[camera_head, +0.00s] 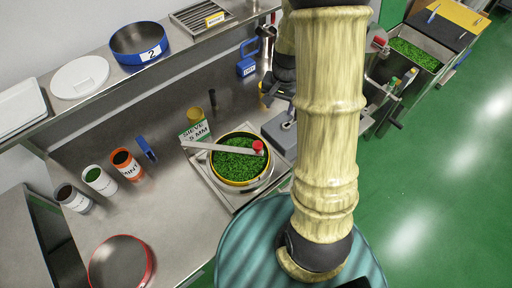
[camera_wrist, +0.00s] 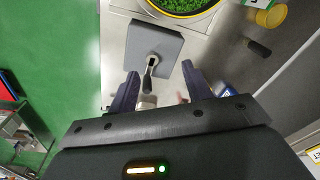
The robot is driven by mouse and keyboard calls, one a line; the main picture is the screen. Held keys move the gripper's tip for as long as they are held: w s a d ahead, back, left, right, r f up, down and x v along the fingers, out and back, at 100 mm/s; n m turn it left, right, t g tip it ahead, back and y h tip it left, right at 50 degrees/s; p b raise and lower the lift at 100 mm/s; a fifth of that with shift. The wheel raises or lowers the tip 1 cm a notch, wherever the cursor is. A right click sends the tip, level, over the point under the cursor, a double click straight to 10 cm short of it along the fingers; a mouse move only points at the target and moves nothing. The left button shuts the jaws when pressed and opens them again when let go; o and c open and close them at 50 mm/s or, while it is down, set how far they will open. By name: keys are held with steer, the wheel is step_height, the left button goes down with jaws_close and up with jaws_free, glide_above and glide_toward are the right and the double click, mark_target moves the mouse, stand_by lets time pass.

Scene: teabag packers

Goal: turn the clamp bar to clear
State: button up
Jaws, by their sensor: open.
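The clamp bar (camera_head: 215,148) is a flat light-grey bar with a red knob (camera_head: 258,147) near its right end. It lies across the top of a yellow-rimmed sieve (camera_head: 238,183) filled with green leaf, and its left end sticks out past the rim. Part of the sieve's rim shows at the top of the wrist view (camera_wrist: 217,7), where the bar is not visible. My gripper (camera_wrist: 160,70) is open and empty, above a grey box with a small lever (camera_wrist: 151,62). In the head view my gripper (camera_head: 279,88) is partly hidden by my arm, behind and right of the sieve.
A "SIEVE 5 MM" sign (camera_head: 195,133) stands behind the sieve. Several tins, including an orange one (camera_head: 127,165), and a red-rimmed pan (camera_head: 121,263) are on the left.

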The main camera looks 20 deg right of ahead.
steer(key=s+a+r+n+t+b, duration=0.1)
steer(key=s+a+n+b, duration=0.3)
steer(key=s+a+n, duration=0.3)
steer(key=s+a, duration=0.1)
steer(key=s, duration=0.3)
steer(key=shift+n, duration=0.3)
steer(key=shift+a, duration=0.1)
